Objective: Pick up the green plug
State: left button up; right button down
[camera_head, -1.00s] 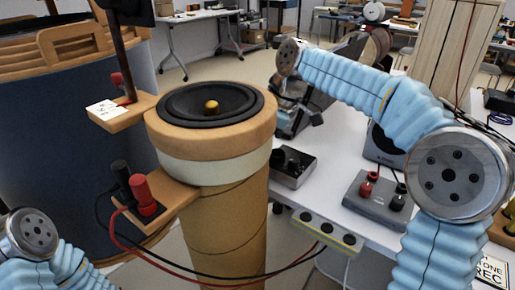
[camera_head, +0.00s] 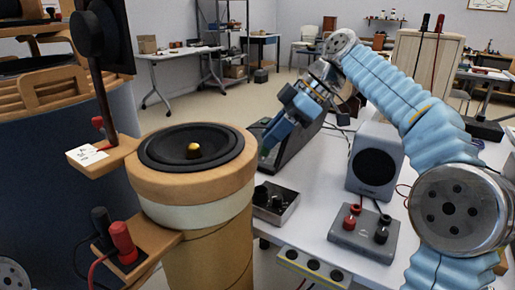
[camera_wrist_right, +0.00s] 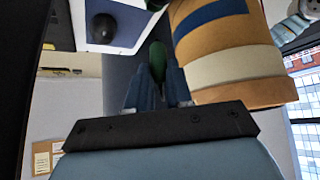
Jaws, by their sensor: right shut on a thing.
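The green plug (camera_wrist_right: 157,62) shows in the right wrist view as a rounded dark green piece between the blue fingers. My right gripper (camera_wrist_right: 158,84) is shut on it. In the head view my right gripper (camera_head: 272,140) points down and left, above the table's near left side and just right of the round speaker stand. The plug is hard to make out there, and its lower end is hidden. My left gripper is out of the head view; only a round joint of my left arm shows at the bottom left corner.
A cardboard-coloured column (camera_head: 208,245) carries a round black speaker (camera_head: 160,150) close left of the gripper. A bracket holds a red plug (camera_head: 122,240) and a black plug (camera_head: 101,222). On the white table stand a grey terminal box (camera_head: 350,240), a metal box (camera_head: 278,205) and a small speaker (camera_head: 372,160).

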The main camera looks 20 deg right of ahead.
pick_arm(q)
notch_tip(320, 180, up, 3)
jog(key=p, duration=0.3)
pick_arm(e)
jog(key=s+d+r+h, duration=0.1)
jog(key=s+d, duration=0.1)
jog(key=d, duration=0.7)
jog(key=s+d+g+h, duration=0.1)
jog(key=s+d+h, duration=0.1)
jog(key=d, duration=0.7)
jog(key=shift+s+d+r, duration=0.25)
jog(key=shift+s+r, duration=0.1)
jog(key=shift+s, duration=0.25)
